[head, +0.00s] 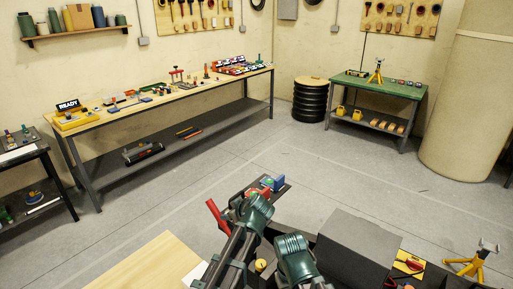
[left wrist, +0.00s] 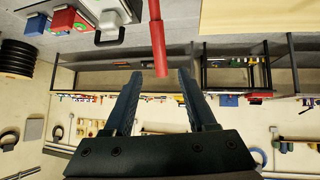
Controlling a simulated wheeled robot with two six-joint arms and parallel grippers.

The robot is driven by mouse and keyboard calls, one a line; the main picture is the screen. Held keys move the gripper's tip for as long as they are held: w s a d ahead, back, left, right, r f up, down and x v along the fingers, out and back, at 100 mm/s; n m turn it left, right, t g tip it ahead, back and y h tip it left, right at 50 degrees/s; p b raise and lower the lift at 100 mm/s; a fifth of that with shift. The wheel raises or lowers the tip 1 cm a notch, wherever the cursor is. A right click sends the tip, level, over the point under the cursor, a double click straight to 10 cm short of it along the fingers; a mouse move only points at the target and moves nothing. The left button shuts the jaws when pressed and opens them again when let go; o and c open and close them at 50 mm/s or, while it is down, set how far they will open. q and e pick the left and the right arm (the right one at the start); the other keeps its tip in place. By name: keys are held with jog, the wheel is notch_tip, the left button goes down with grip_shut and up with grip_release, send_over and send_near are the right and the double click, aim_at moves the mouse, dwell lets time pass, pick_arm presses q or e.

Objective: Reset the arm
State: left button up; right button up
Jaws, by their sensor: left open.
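My left gripper (left wrist: 161,73) is open in the left wrist view, its two dark fingers apart. The end of a red bar (left wrist: 158,40) shows between the fingertips; I cannot tell its depth, and the fingers are not closed on it. A red bar (head: 216,218) also shows in the head view, just left of my dark green arm links (head: 258,207). Those links hide the left gripper's fingers there. A second dark green arm part (head: 293,245) is to the right, and no right gripper fingers can be made out.
Small red and blue parts (head: 272,183) sit on a dark surface just beyond my arms. A grey box (head: 358,245) and a yellow stand (head: 468,265) are at right. A long workbench (head: 170,95) and a green table (head: 378,86) line the walls. The floor between is clear.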

pick_arm(q)
jog(key=s+d+f+m+g+h, duration=0.2)
jog(key=s+m, duration=0.5)
jog(key=s, duration=0.5)
jog(key=s+d+f+m+g+h, duration=0.3)
jog(key=s+d+f+m+g, duration=0.2)
jog(key=s, duration=0.8)
jog(key=shift+d+m, duration=0.9)
jog(key=shift+d, duration=0.25)
